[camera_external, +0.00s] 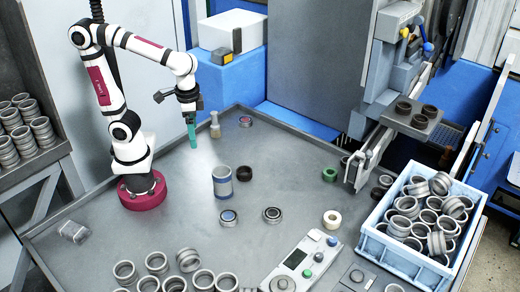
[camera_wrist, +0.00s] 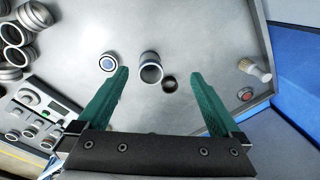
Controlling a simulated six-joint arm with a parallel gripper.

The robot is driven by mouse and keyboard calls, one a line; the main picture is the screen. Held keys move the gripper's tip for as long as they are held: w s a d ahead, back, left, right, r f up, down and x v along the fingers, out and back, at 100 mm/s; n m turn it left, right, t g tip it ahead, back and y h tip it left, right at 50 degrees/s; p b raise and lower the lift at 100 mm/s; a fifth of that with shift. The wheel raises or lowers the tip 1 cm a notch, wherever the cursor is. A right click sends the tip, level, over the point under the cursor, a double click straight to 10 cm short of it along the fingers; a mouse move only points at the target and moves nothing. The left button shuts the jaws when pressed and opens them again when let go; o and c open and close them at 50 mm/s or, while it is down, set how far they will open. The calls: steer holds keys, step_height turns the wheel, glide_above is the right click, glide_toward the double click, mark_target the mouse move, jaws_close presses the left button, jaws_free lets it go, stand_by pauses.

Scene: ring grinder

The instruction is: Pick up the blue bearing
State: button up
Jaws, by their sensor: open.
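The blue bearing (camera_external: 228,217) appears to be the small metal ring with a blue centre, lying flat on the grey table in front of a grey cylinder with a blue band (camera_external: 222,182). In the wrist view the bearing (camera_wrist: 108,62) lies just outside the left fingertip, and the cylinder (camera_wrist: 150,68) shows between the fingertips. My gripper (camera_external: 191,140) hangs above the back part of the table with green fingers pointing down. In the wrist view my gripper (camera_wrist: 160,76) is open, with nothing between its fingers. It is apart from the bearing.
A dark ring (camera_external: 244,173) stands beside the cylinder. Another bearing (camera_external: 272,215) lies to the right. A blue-white crate (camera_external: 386,254) full of rings and a control panel (camera_external: 302,260) occupy the right front. Several loose rings (camera_external: 157,262) lie at the front. The left table area is mostly clear.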

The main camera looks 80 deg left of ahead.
steer(key=s+a+f+m, duration=0.3)
steer(key=s+a+m, duration=0.25)
steer(key=s, duration=0.25)
steer(key=w+d+f+n+t+h, duration=0.15)
steer(key=w+d, duration=0.25)
steer(key=d, duration=0.5)
steer(key=w+d+f+n+t+h, duration=0.1)
steer(key=w+d+f+h, duration=0.2)
steer(key=d, duration=0.5)
steer(key=w+d+f+n+t+h, duration=0.1)
steer(key=w+d+f+t, duration=0.1)
steer(key=w+d, duration=0.55)
steer(key=n+t+y, duration=0.6)
steer(key=t+y, duration=0.1)
steer(key=y, duration=0.2)
glide_toward(225, 217)
steer(key=x, duration=0.4)
steer(key=shift+w+a+r, duration=0.1)
steer(key=shift+w+r, duration=0.15)
steer(key=x, duration=0.5)
steer(key=shift+f, duration=0.45)
steer(key=c, duration=1.6)
